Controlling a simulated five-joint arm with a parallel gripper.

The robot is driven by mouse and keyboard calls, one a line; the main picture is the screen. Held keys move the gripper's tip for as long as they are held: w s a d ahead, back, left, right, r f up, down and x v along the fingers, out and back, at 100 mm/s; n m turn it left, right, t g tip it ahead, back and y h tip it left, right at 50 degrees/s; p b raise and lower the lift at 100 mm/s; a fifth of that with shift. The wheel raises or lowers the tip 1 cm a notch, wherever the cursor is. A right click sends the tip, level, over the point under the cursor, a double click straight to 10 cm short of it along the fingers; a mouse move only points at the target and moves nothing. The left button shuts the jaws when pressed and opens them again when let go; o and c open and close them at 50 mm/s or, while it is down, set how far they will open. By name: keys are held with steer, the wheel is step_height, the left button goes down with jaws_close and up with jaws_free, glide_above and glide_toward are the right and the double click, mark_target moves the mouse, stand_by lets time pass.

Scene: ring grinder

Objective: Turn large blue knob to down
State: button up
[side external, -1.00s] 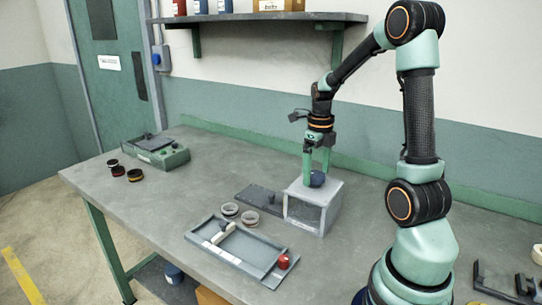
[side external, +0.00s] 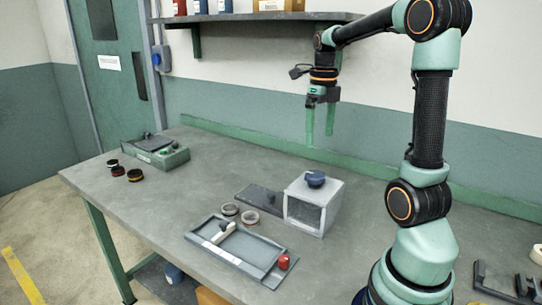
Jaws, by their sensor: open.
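The large blue knob (side external: 315,179) sits on top of the grey box-shaped housing (side external: 327,192), which has an open front. Which way the knob points is too small to tell. My gripper (side external: 319,140) hangs above the knob with its two green fingers pointing down. The fingers are apart and empty, with a clear gap between their tips and the knob.
A grey tray (side external: 207,236) with a white roller and a red knob (side external: 284,262) lies in front. Several rings (side external: 249,217) lie near the housing. A green box (side external: 172,158) and dark rings (side external: 134,174) stand at the left. A wall shelf (side external: 265,16) hangs behind.

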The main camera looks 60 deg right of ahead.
mark_target(315, 174)
steer(key=shift+r, duration=0.35)
step_height(315, 174, down, 12)
steer(key=n, duration=2.9)
steer(key=shift+w+f, duration=0.15)
steer(key=c, duration=1.4)
